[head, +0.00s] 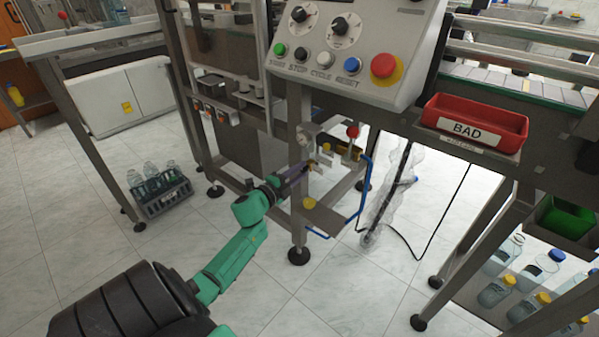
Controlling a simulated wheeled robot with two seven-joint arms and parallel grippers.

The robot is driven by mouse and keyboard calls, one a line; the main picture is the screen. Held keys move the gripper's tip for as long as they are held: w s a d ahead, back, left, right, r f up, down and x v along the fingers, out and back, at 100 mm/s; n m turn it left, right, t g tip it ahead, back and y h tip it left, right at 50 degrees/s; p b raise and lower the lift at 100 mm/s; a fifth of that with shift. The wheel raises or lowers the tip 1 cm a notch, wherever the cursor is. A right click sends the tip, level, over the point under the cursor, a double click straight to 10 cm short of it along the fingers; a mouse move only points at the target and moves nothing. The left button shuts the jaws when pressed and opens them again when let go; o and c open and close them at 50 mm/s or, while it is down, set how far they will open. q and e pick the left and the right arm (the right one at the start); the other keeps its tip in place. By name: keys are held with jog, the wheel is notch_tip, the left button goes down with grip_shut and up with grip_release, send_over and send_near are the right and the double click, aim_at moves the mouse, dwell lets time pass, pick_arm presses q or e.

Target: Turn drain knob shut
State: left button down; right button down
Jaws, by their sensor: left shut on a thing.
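My left gripper (312,166) reaches in from the lower left to the small air unit on the machine's front leg. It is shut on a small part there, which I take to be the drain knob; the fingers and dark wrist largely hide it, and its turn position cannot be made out. A round gauge (303,137) sits just above the gripper. A red knob (352,131) stands up to the right, and a yellow round part (309,203) is below the gripper. My right gripper is not in view.
The control panel (345,62) overhangs the air unit. A blue hose (362,182) loops on its right. A red BAD tray (476,124) is at the right. A bottle crate (162,196) stands on the floor at left. The floor in front is clear.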

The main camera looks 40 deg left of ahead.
pick_arm(q)
jog(key=c, duration=0.6)
grip_release()
jog(key=s, duration=0.5)
jog(key=s+p, duration=0.1)
jog(key=s, duration=0.3)
jog(key=s+p, duration=0.1)
jog(key=s, duration=0.4)
jog(key=shift+s+d+r, duration=0.1)
jog(key=shift+s+r, duration=0.15)
jog(key=shift+s, duration=0.05)
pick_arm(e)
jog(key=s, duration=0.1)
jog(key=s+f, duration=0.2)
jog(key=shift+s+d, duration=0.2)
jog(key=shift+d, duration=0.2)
